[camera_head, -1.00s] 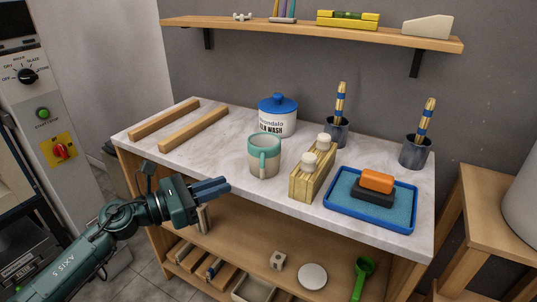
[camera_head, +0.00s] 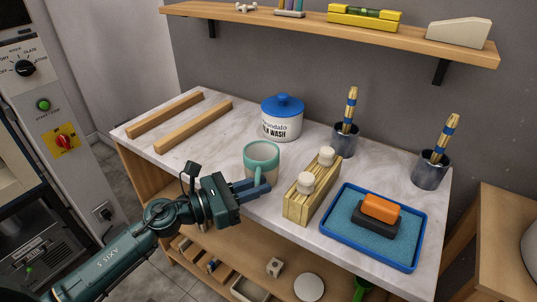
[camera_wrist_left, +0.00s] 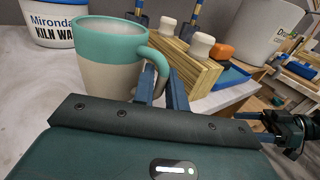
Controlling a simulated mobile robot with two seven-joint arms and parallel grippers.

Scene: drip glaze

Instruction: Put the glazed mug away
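The glazed mug (camera_head: 262,153), teal on top and pale below, stands upright on the marble worktop (camera_head: 200,165). Its teal handle points toward the front. My left gripper (camera_head: 252,188) is open at the front of the mug, its blue fingers close to the handle. In the left wrist view the mug (camera_wrist_left: 103,70) fills the upper left, and the handle comes down between the fingers (camera_wrist_left: 160,85); I cannot tell whether they touch it. My right gripper (camera_wrist_left: 256,126) shows at the right edge of the left wrist view, empty with its fingers apart.
Two wooden bars (camera_head: 193,127) lie at the left of the worktop. A blue-lidded kiln wash jar (camera_head: 282,122) stands behind the mug. A shelf (camera_head: 400,40) hangs above.

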